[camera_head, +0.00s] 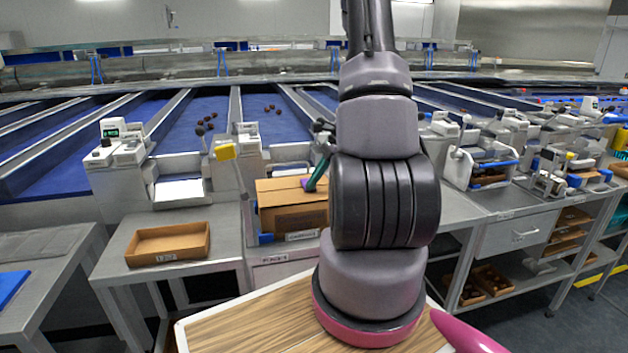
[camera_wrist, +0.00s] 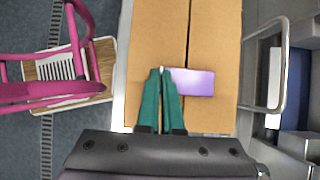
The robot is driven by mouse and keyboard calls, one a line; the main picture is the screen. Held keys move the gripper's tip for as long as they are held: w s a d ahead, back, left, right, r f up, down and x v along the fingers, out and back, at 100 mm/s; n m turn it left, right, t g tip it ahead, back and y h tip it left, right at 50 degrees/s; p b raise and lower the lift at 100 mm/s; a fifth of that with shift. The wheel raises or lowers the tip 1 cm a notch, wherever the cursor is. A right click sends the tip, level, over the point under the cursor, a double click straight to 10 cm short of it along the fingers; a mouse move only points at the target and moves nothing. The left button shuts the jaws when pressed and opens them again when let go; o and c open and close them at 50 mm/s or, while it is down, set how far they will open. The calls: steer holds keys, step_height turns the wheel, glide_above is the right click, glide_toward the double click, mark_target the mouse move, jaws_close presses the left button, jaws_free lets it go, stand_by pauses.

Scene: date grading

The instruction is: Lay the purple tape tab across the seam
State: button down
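The purple tape tab (camera_wrist: 194,83) is a flat rectangle at the tips of my gripper (camera_wrist: 161,72). Its green fingers are close together at the tab's left end in the wrist view. The tab spans the dark seam (camera_wrist: 188,35) of a cardboard box (camera_wrist: 219,45). I cannot tell whether the tab touches the box top or is just above it. In the head view, my gripper (camera_head: 313,183) slants down to the box (camera_head: 285,220), with the tab (camera_head: 306,186) at its tips. The fingers hide part of the tab there.
An open cardboard tray (camera_head: 147,257) stands on the metal table left of the box. A machine with a yellow part (camera_head: 225,152) rises behind and left of the box. In the wrist view, a metal frame (camera_wrist: 280,85) stands close to the box's right side.

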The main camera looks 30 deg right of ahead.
steer(key=shift+f, duration=0.2)
steer(key=c, duration=1)
jaws_free()
steer(key=shift+c, duration=0.6)
steer(key=shift+r, duration=0.1)
steer(key=shift+r, duration=3.45)
